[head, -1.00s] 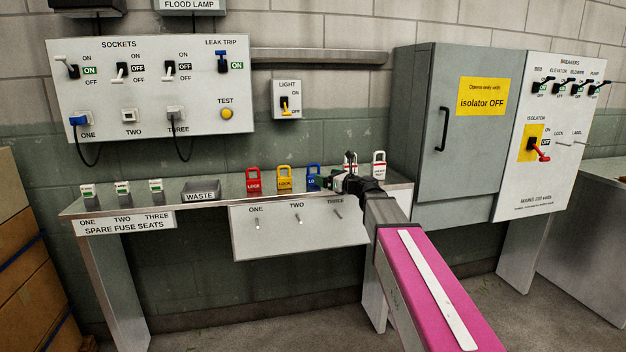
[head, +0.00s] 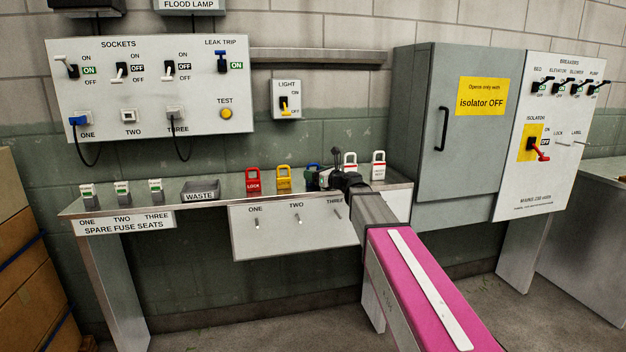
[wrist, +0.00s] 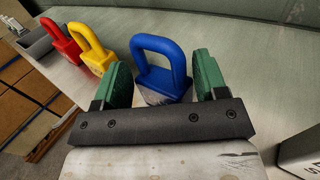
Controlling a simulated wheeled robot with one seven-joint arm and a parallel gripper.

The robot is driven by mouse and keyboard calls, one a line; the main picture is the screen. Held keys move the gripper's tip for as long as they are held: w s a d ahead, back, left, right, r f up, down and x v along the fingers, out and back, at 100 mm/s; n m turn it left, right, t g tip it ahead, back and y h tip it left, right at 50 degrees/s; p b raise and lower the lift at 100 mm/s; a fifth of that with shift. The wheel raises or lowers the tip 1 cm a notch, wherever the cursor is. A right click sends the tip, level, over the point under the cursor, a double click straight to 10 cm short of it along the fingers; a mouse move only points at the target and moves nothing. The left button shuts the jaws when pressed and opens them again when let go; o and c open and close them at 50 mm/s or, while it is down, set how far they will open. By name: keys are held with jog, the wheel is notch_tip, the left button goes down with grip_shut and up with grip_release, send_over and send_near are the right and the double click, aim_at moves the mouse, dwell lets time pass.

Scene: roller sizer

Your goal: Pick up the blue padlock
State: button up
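The blue padlock (wrist: 160,72) stands upright on the metal shelf, its blue shackle on top and its lower body partly hidden by my gripper in the wrist view. In the head view only a bit of its shackle (head: 313,168) shows behind my gripper (head: 322,180). In the wrist view my gripper (wrist: 163,82) is open, with its green fingers on either side of the padlock. A gap shows between the padlock and the right finger; the left finger is close to the padlock, and I cannot tell whether it touches.
A yellow padlock (head: 284,178) and a red padlock (head: 253,180) stand to the left. Two white tags with red marks, one (head: 350,166) and another (head: 378,166), stand to the right. A waste tray (head: 201,190) sits further left on the shelf (head: 225,187).

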aim_at(315, 164)
jog(key=shift+r, duration=0.1)
jog(key=shift+r, duration=0.6)
notch_tip(315, 164, up, 2)
jog(key=shift+r, duration=0.15)
jog(key=s+r, duration=0.7)
jog(key=s, duration=0.4)
jog(key=shift+s+r, duration=0.2)
jog(key=shift+s, duration=0.15)
jog(key=shift+d, duration=0.1)
